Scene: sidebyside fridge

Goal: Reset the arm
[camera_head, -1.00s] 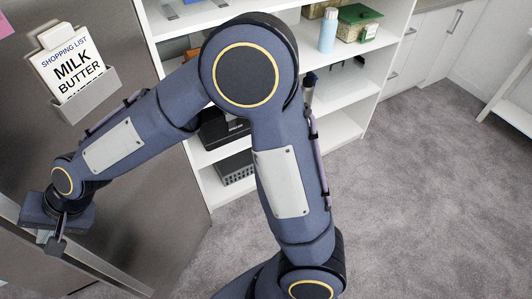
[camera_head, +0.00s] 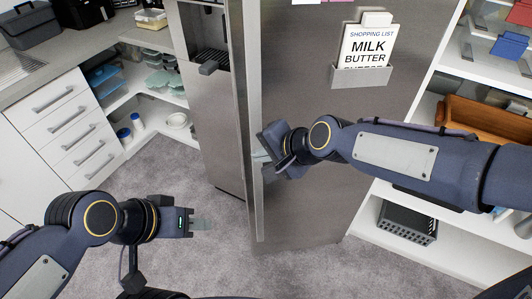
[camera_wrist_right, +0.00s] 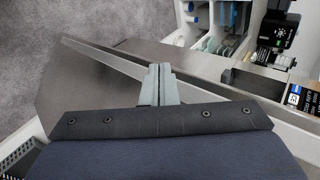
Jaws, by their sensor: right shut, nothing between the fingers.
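My right gripper (camera_head: 264,158) is at the left edge of the steel fridge door (camera_head: 310,120), beside its long upright handle (camera_head: 256,205). In the right wrist view its two grey fingers (camera_wrist_right: 159,85) are pressed together with nothing between them, in front of the door's edge. Whether they touch the handle is unclear. My left gripper (camera_head: 202,224) is low at the left, over the carpet and clear of everything; its fingertips point right, and I cannot see a gap between them.
The other fridge door (camera_head: 212,125), with a dispenser, stands behind. White drawers (camera_head: 75,130) and corner shelves with dishes are at the left. A white shelf unit (camera_head: 410,235) is close at the right, near my right arm. The carpet (camera_head: 195,265) in front is free.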

